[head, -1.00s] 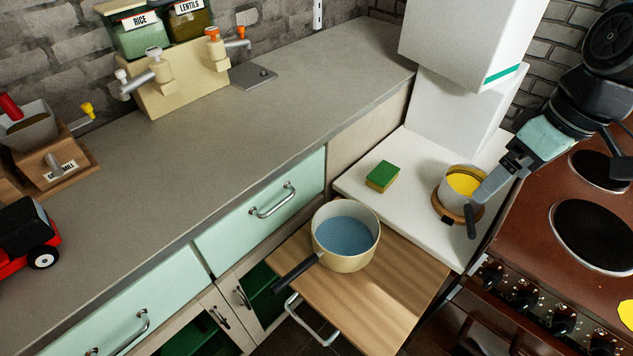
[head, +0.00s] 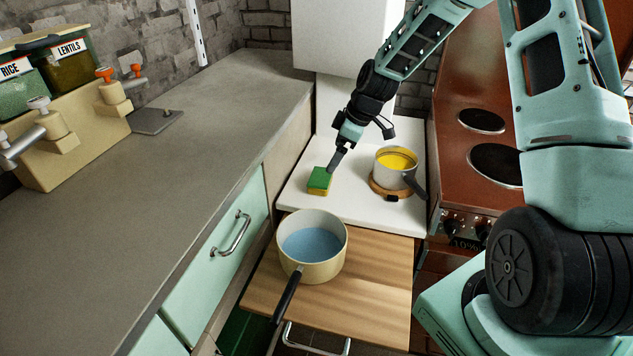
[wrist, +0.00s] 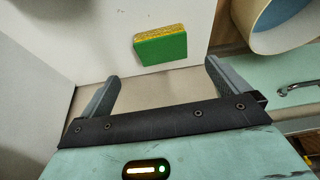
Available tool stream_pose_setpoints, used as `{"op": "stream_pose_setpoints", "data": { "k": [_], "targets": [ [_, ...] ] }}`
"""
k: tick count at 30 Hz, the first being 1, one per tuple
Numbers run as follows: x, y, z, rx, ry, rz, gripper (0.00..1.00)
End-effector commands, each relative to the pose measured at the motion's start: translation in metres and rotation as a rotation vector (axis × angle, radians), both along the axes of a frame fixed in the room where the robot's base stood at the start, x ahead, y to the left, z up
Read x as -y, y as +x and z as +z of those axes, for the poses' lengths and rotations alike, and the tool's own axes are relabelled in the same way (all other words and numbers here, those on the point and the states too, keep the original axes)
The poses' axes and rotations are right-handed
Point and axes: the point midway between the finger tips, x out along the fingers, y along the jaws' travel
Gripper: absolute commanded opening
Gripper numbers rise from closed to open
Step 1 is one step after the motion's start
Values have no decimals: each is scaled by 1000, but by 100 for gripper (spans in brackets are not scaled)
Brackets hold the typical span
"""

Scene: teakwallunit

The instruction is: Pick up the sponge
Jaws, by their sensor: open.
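The sponge (head: 319,181), green on top with a yellow layer below, lies on the white surface left of a small pot. In the wrist view the sponge (wrist: 161,47) lies beyond the fingertips, between their lines, and apart from them. My gripper (head: 334,166) is at the sponge's upper right edge in the head view. The wrist view shows my gripper (wrist: 160,72) open, its two fingers wide apart with nothing between them. Whether a finger touches the sponge cannot be told from the head view.
A cream pan (head: 313,243) of blue liquid stands on the pulled-out wooden board (head: 375,285) in front. A white column (head: 338,35) rises behind. The grey counter (head: 205,130) is left.

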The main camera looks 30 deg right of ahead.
Motion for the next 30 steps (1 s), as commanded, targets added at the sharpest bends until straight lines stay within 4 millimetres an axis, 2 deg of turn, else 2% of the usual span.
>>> {"op": "stream_pose_setpoints", "data": {
  "k": [3, 7, 14, 19, 24, 30],
  "targets": [
    [-9, 6, -23, -2, 2, 2, 100],
    [-14, 11, -39, -2, 2, 1, 100],
    [-19, 15, -53, 0, 0, 1, 100],
    [-32, 22, -73, -3, 2, 2, 100],
    [-36, 27, -91, -1, 0, 0, 100],
    [-36, 28, -94, 1, -1, 0, 100]
  ]
}}
